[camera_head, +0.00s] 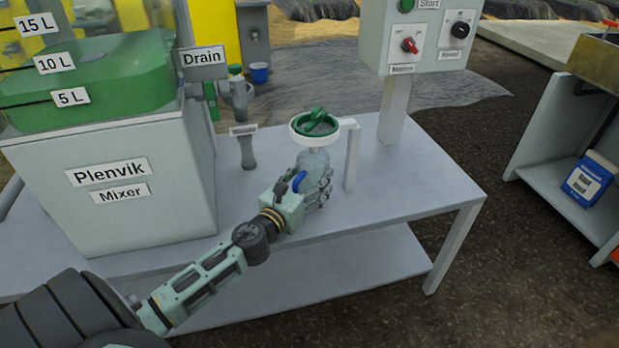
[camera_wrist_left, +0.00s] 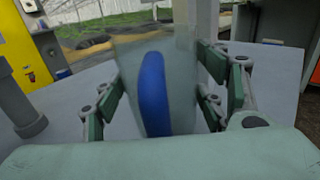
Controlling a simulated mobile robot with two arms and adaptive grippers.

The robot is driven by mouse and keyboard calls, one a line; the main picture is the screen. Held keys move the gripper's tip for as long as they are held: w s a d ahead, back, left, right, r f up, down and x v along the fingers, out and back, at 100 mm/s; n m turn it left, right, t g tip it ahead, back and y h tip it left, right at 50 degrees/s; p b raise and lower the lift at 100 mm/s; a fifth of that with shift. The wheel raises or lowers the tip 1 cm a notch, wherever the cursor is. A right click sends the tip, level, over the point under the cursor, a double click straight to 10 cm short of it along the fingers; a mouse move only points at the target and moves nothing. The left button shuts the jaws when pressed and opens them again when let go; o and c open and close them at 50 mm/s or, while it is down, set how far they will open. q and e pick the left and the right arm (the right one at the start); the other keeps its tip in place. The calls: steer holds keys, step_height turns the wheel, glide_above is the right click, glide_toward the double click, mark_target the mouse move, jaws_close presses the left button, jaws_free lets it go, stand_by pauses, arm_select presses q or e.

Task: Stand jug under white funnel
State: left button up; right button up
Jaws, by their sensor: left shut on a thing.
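A clear jug (camera_head: 314,160) with a blue handle (camera_head: 299,181) is upright at the tabletop, directly below the white funnel (camera_head: 302,138). The funnel is a white ring on a white post, with a green piece (camera_head: 318,122) in it. My left gripper (camera_head: 316,187) is shut on the jug from the near side. In the left wrist view the jug (camera_wrist_left: 184,98) stands between the fingers, its blue handle facing the camera. The jug's base is hidden by the gripper, so I cannot tell whether it touches the table. My right gripper is not in view.
The table (camera_head: 408,190) has free room right of the funnel post. The Plenvik mixer (camera_head: 110,215) stands at left, with a drain valve (camera_head: 211,90) beside it. A control box (camera_head: 420,40) rises on a post behind. A blue-and-white container (camera_head: 588,180) sits on a shelf at right.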

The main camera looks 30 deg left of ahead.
mark_target(297, 192)
arm_select(q)
steer(key=o, duration=1.2)
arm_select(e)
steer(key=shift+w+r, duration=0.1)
arm_select(q)
steer(key=shift+r, duration=0.1)
steer(key=shift+s+d, duration=0.1)
steer(key=shift+s, duration=0.3)
steer(key=s, duration=0.5)
steer(key=shift+s+d, duration=0.1)
steer(key=shift+d, duration=0.05)
steer(key=s, duration=0.5)
steer(key=shift+s+d, duration=0.1)
steer(key=shift+d, duration=0.1)
steer(key=shift+s, duration=0.4)
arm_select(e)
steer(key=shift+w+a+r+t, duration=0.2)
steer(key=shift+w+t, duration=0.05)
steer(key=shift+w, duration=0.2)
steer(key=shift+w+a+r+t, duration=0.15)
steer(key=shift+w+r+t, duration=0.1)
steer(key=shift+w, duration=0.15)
